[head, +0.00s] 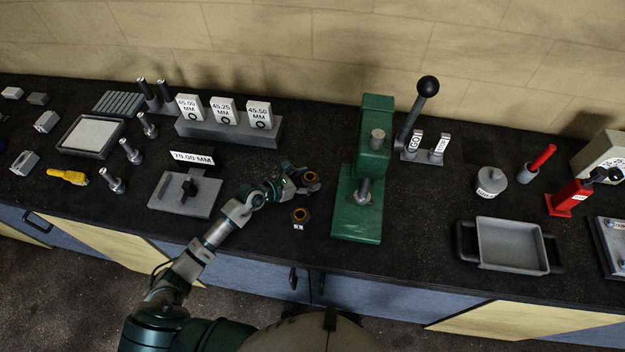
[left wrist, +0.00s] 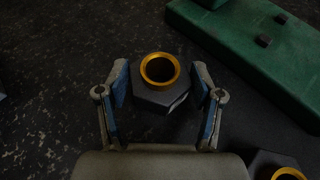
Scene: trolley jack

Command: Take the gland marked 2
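Two dark hexagonal glands with brass rings stand on the black bench left of the green press (head: 358,205). The farther gland (head: 309,175) is at my left gripper (head: 303,182). In the left wrist view this gland (left wrist: 160,83) sits between the two blue-padded fingers, which look open with small gaps beside it. Its label is not readable there. The nearer gland (head: 299,215) stands free, with a small white tag whose number I cannot read surely. It also shows in the lower right corner of the left wrist view (left wrist: 284,171). My right gripper is not in view.
The press base stands close right of the glands. A grey fixture (head: 186,193) with a 70.00 MM sign is to the left, and a gauge block rack (head: 228,130) behind. A handled tray (head: 511,246) lies at right. The bench's front edge is near.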

